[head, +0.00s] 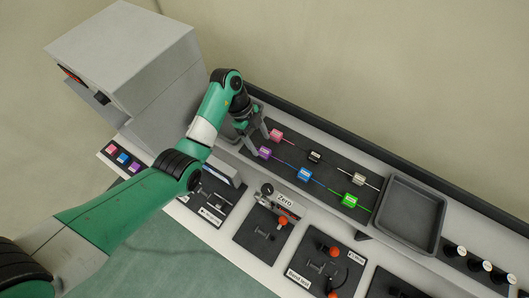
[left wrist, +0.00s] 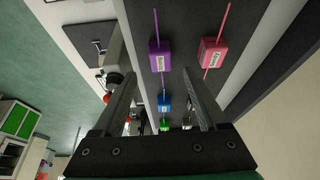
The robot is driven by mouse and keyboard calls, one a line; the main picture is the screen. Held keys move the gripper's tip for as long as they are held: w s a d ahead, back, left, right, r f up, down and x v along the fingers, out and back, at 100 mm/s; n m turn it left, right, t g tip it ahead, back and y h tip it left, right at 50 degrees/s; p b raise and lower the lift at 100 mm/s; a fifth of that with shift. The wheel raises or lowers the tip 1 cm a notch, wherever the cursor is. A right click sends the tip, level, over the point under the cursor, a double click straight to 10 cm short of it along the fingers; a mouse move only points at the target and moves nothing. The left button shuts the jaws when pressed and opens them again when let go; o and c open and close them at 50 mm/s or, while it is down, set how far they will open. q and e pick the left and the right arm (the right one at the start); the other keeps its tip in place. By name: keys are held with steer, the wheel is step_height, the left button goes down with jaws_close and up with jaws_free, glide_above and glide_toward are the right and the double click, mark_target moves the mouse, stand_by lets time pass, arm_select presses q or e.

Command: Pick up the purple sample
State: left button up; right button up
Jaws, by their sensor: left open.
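The purple sample (head: 265,152), a small labelled block on a thin purple rod, lies on the dark rack strip. It shows in the left wrist view (left wrist: 160,57) just beyond my fingertips, between their lines. My left gripper (head: 260,141) is open and empty, pointing down close to the purple sample. Its two fingers also show in the left wrist view (left wrist: 156,76). I cannot tell its exact height above the sample. My right gripper is in neither view.
A pink sample (head: 276,135) lies close to the purple one. Black (head: 314,156), blue (head: 304,175), beige (head: 359,179) and green (head: 349,200) samples lie farther right. An empty grey tray (head: 376,224) is to their right. A large grey box machine (head: 135,65) stands left.

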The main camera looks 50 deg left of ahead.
mark_target(265, 151)
arm_select(q)
steer(key=x, duration=0.4)
steer(key=shift+d+f+b, duration=0.1)
steer(key=shift+f+b, duration=0.2)
steer(key=shift+f, duration=0.05)
steer(key=shift+w+r, duration=0.1)
jaws_close()
